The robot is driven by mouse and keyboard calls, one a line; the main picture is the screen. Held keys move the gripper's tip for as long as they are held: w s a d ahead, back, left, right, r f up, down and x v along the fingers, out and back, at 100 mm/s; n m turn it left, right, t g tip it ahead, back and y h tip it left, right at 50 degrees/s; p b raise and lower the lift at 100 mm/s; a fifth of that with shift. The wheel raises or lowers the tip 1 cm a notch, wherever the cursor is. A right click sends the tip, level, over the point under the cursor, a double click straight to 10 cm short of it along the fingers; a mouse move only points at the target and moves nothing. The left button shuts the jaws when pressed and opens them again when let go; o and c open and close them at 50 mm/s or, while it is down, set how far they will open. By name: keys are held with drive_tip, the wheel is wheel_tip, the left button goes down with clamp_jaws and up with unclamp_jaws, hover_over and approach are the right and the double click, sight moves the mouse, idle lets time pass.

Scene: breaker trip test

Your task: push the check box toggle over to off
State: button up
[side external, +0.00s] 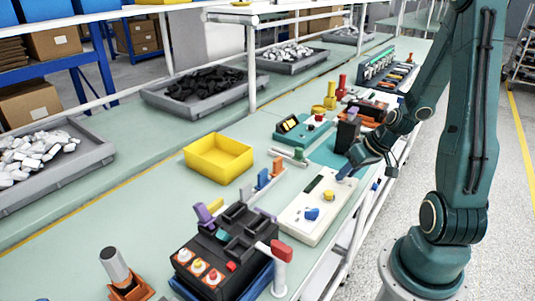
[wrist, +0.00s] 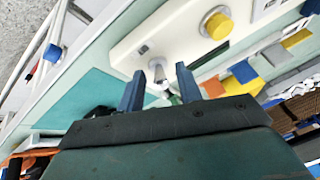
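The check box (side external: 312,215) is a cream panel on the bench, with a yellow knob (side external: 328,195), a blue knob (side external: 312,214) and a dark display slot. In the wrist view its cream face (wrist: 150,35) fills the upper middle, with the yellow knob (wrist: 217,26) beyond my fingers. A small pale metal toggle (wrist: 157,86) shows between my two blue fingers. My gripper (wrist: 158,74) is open, its fingers apart on either side of the toggle; contact cannot be told. In the side view my gripper (side external: 344,174) is low over the box's far end and hides the toggle.
A yellow bin (side external: 218,158) stands to the left. A teal mat (side external: 330,150) with a black upright block (side external: 348,132) lies beyond the check box.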

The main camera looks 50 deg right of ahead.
drive_tip(key=shift+v, duration=1.4)
wheel_tip(320, 180, up, 7)
drive_tip(key=s+a+r+n, duration=0.2)
drive_tip(key=a+r, duration=0.3)
drive_tip(key=a, duration=0.4)
drive_tip(key=s+a+r+n, duration=0.2)
drive_tip(key=a+r, duration=0.4)
drive_tip(key=a, duration=0.4)
drive_tip(key=shift+s+r+h, duration=0.25)
drive_tip(key=shift+s+h, duration=0.15)
drive_tip(key=shift+s, duration=0.35)
